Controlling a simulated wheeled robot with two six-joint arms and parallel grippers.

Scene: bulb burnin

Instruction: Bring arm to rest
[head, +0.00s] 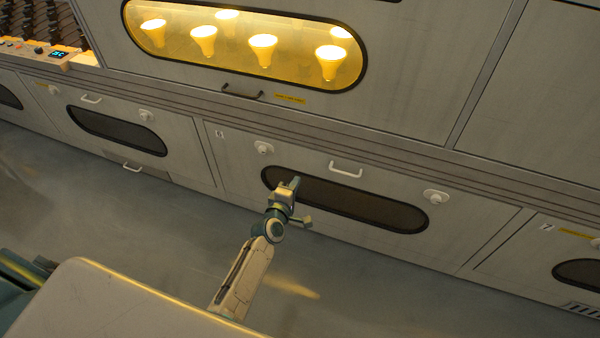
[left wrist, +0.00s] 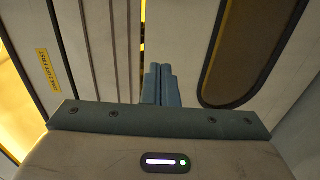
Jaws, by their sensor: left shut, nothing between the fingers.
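My left gripper (head: 295,184) is raised in front of the closed lower cabinet door (head: 235,160) with the dark oval window (head: 350,200). In the left wrist view, its two blue-grey fingers (left wrist: 158,84) are together, with nothing between them. A gap between the gripper and the door cannot be judged from the head view. My right gripper is in neither view.
Above is a lit oval window (head: 180,60) with several glowing bulbs (head: 263,46) behind it. A white handle (head: 345,169) and round knobs (head: 436,197) stick out from the lower door. A rack (head: 40,25) stands at upper left. The grey floor (head: 150,215) looks clear.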

